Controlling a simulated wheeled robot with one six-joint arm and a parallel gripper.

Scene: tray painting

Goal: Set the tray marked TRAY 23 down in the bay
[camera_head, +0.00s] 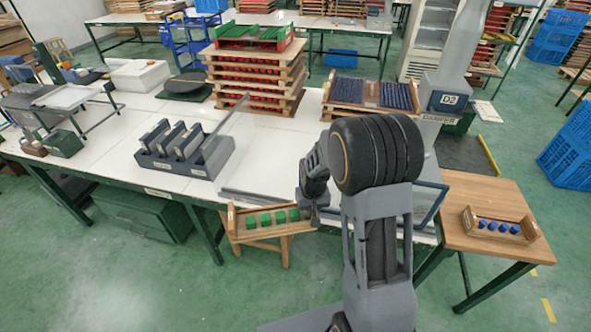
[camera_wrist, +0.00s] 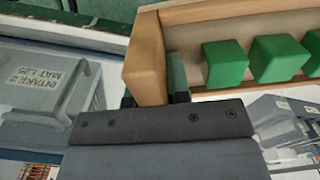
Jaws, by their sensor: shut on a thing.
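A wooden tray (camera_head: 233,222) with several green blocks is left of my arm in the head view, at the front edge of the long white table. My gripper (camera_head: 313,212) is shut on its right end. In the wrist view, the tray's wooden wall (camera_wrist: 147,60) and green blocks lie beyond a dark finger (camera_wrist: 178,78). A wooden stool (camera_head: 284,250) shows below the tray; I cannot tell whether they touch. No tray number is readable. I cannot make out which place is the bay.
A grey slotted rack (camera_head: 212,160) stands on the white table (camera_head: 105,140), left of a clear panel. A second wooden tray (camera_head: 528,228) with blue blocks rests on a wooden side table (camera_head: 460,190) at right. Stacked crates (camera_head: 255,75) stand farther back.

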